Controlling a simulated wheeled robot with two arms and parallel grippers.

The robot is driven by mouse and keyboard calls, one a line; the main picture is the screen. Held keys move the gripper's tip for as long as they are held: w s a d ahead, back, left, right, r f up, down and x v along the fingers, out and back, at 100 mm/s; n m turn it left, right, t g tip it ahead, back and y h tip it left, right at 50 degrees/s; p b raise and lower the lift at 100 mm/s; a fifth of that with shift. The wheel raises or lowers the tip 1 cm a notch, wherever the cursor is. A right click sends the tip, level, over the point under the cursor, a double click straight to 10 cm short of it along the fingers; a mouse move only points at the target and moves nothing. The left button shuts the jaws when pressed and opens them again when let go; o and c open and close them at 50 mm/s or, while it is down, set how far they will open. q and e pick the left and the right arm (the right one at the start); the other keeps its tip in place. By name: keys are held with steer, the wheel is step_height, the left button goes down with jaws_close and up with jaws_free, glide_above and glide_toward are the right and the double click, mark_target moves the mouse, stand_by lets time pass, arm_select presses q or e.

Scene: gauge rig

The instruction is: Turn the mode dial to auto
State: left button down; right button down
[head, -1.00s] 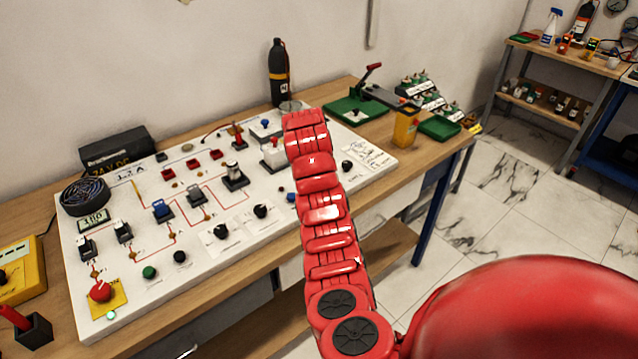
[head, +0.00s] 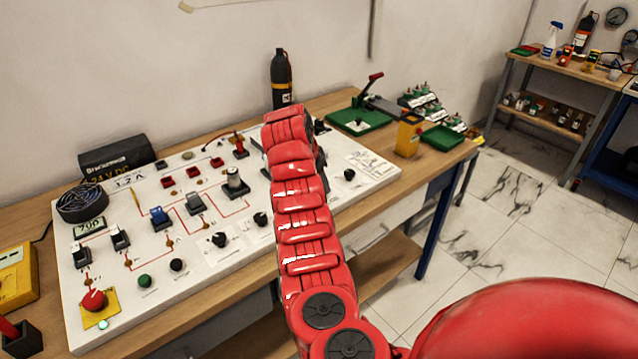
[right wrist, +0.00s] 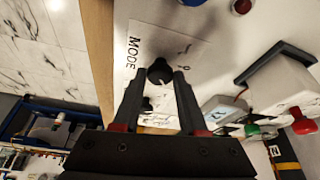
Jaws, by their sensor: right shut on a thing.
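In the right wrist view, the mode dial (right wrist: 159,71) is a black round knob on a white label plate (right wrist: 190,50) printed "MODE". My right gripper (right wrist: 160,80) has its two dark fingers on either side of the dial and is shut on it. The dial's pointer and the other label words are too small or covered to read. In the head view, my red right arm reaches over the panel and hides its gripper. I cannot tell which panel spot the dial has there. My left gripper is in neither view.
The white panel (head: 150,270) carries switches, other black knobs (head: 220,240), a red mushroom button (head: 94,299) and a small display (head: 90,226). A black bottle (head: 281,85) stands behind it. A green tray (head: 358,122) and a yellow box (head: 408,135) are at the right.

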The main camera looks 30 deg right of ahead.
steer(key=shift+r, duration=0.1)
steer(key=shift+c, duration=2.2)
jaws_free()
steer(key=b+v, duration=0.1)
steer(key=v, duration=1.6)
steer(key=shift+a, duration=0.15)
steer(key=shift+s, duration=0.1)
